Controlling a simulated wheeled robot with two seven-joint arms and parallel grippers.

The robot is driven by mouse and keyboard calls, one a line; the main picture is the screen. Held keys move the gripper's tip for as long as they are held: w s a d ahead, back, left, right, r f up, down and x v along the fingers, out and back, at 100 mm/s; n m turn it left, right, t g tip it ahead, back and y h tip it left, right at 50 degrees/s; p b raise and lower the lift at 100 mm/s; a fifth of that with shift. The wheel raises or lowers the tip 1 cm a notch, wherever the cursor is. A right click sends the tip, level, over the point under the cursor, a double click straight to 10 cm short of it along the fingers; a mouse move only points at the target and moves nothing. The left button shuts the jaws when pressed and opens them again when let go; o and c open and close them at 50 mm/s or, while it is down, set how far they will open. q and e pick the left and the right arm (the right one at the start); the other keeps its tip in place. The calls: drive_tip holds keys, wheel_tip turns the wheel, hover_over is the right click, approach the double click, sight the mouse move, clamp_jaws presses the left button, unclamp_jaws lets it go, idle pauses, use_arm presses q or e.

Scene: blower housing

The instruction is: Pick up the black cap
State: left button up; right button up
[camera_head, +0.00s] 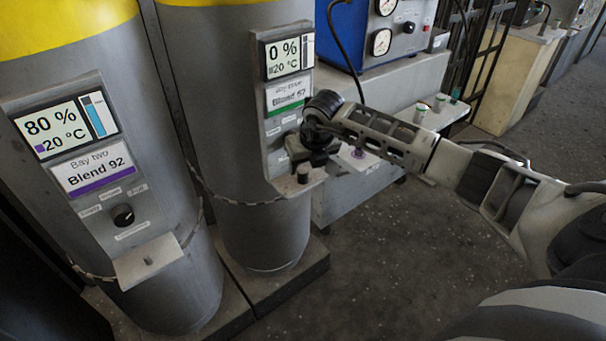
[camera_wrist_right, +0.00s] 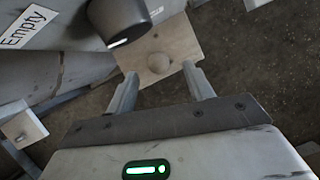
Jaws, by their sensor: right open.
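A small dark round-topped piece (camera_head: 303,173), which may be the black cap, stands on the ledge (camera_head: 318,176) of the right-hand cylinder. In the right wrist view a rounded grey-brown knob (camera_wrist_right: 159,63) stands on a tan plate (camera_wrist_right: 182,42); its colour does not read clearly as black. My right gripper (camera_head: 303,160) is at this ledge, just above the piece. In the wrist view its jaws (camera_wrist_right: 160,77) are open and empty, with the knob just beyond and between the fingertips. My left gripper is not in view.
A black dial knob (camera_wrist_right: 118,22) with a white mark sits close beyond the left finger. The left-hand cylinder (camera_head: 180,120) has its own dial (camera_head: 123,215) and ledge (camera_head: 150,262). A cart (camera_head: 385,85) with small bottles stands behind my right arm. Floor at right is clear.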

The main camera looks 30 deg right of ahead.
sight(303, 169)
drive_tip(key=x, duration=0.4)
drive_tip(key=shift+w, duration=0.25)
drive_tip(key=c, duration=1)
drive_tip(key=shift+c, duration=0.3)
drive_tip(key=shift+r, duration=0.1)
drive_tip(key=shift+r, duration=0.2)
wheel_tip(303, 169, up, 3)
drive_tip(key=shift+s+a+r, duration=0.1)
drive_tip(key=shift+s+a, duration=0.1)
drive_tip(key=s+a+r, duration=0.8)
drive_tip(key=s+r, duration=0.1)
drive_tip(key=s, duration=0.1)
drive_tip(key=shift+s, duration=0.4)
drive_tip(key=shift+a+r, duration=0.1)
